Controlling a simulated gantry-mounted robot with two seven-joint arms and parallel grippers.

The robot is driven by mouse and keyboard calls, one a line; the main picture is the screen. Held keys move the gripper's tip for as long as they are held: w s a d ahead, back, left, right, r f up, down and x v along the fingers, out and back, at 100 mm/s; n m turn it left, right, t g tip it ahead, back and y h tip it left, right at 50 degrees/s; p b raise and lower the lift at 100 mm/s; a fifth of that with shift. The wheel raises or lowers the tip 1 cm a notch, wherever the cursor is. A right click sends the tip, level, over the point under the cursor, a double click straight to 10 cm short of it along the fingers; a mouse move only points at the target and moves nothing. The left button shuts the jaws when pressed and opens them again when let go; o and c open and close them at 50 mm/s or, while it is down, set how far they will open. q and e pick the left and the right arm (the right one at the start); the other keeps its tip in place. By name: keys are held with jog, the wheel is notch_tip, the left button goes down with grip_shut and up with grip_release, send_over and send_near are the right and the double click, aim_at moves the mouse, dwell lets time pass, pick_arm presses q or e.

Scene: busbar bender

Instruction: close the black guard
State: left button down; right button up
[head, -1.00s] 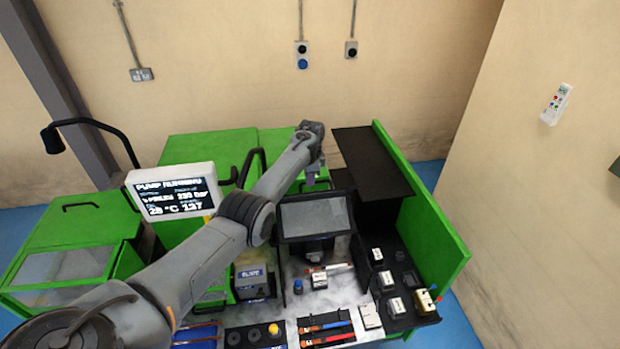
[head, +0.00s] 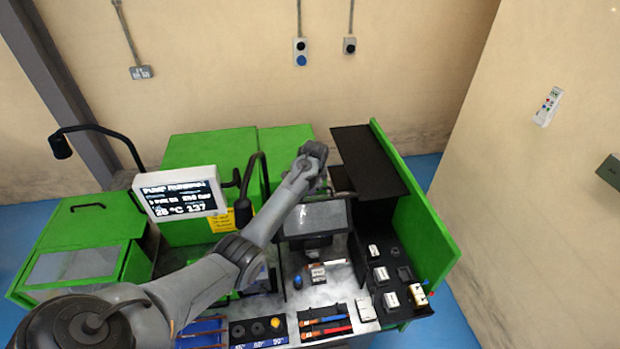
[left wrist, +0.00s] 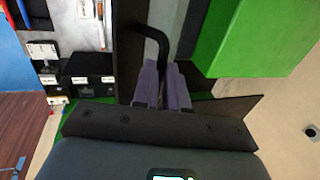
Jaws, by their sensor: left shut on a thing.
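The black guard (head: 315,216) is a dark framed panel with a grey see-through window. It stands tilted over the middle of the bender's work table in the head view. My left arm reaches across from the lower left, and my left gripper (head: 322,184) is just behind the guard's top edge, with its fingers partly hidden. In the left wrist view my left gripper (left wrist: 163,88) is shut on a curved black handle (left wrist: 153,36) beside a dark panel. The handle's join to the guard is not clear. My right gripper is not in view.
A black shelf (head: 368,160) and green side wall (head: 420,215) stand close right of the gripper. A display (head: 180,192) and bent black lamp arm (head: 262,180) stand left. Small parts, a red-and-blue tool tray (head: 324,322) and labelled blocks (head: 380,274) crowd the front.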

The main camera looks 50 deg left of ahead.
pick_arm(q)
jog(key=shift+s+d+r+y+p, duration=0.2)
jog(key=shift+s+d+y+p, duration=0.1)
jog(key=shift+d, duration=0.15)
jog(key=s+d+f+t+y+p, duration=0.1)
jog(key=s+d+y, duration=0.2)
jog(key=d, duration=0.6)
jog(key=shift+s+d+f, duration=0.3)
jog(key=shift+s+f, duration=0.05)
jog(key=shift+s, duration=0.35)
jog(key=c, duration=1.3)
grip_release()
jog(key=shift+o, duration=0.7)
jog(key=shift+t, duration=0.3)
